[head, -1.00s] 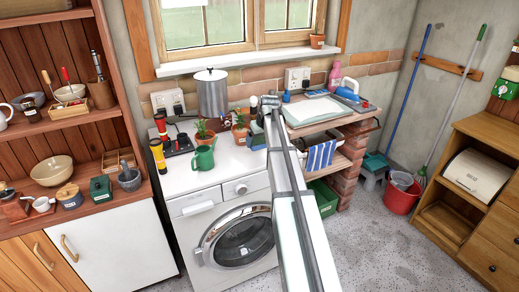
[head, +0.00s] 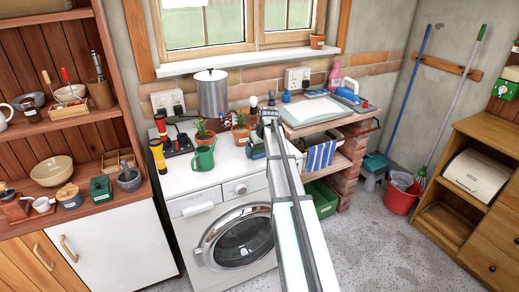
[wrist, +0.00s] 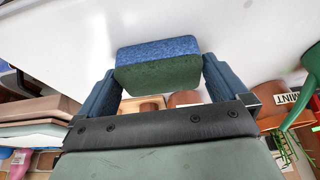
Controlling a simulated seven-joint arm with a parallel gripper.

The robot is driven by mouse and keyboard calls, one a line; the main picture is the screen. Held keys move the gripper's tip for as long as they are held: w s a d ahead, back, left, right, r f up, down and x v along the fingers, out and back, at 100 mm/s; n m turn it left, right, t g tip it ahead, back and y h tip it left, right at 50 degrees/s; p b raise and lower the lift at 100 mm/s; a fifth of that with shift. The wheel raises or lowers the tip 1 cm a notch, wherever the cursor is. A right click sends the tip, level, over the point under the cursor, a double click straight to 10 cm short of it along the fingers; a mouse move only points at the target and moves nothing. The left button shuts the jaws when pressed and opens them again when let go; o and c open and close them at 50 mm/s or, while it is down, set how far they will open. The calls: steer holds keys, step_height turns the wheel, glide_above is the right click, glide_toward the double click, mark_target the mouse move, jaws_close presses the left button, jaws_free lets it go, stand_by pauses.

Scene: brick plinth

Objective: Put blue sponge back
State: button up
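The blue sponge (wrist: 158,62), a block with a blue face and a dark green face, sits between the two blue fingers of my gripper (wrist: 160,75) in the wrist view. Both fingertips appear to touch its ends, so the gripper looks shut on it. The white worktop fills the view beyond the sponge; the gap between them cannot be judged. In the head view my gripper (head: 256,148) is small and partly hidden by my arm, over the right end of the white top of the washing machine (head: 225,168). The sponge cannot be made out clearly there.
A green jug (head: 204,157) and potted plants (head: 241,134) stand close left of my gripper. A wooden shelf with a pale board (head: 312,110) and a striped cloth (head: 321,155) is to the right. A steel pot (head: 211,92) stands behind, below the window.

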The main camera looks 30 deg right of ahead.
steer(key=shift+r, duration=0.1)
steer(key=v, duration=1.2)
stand_by(0.4)
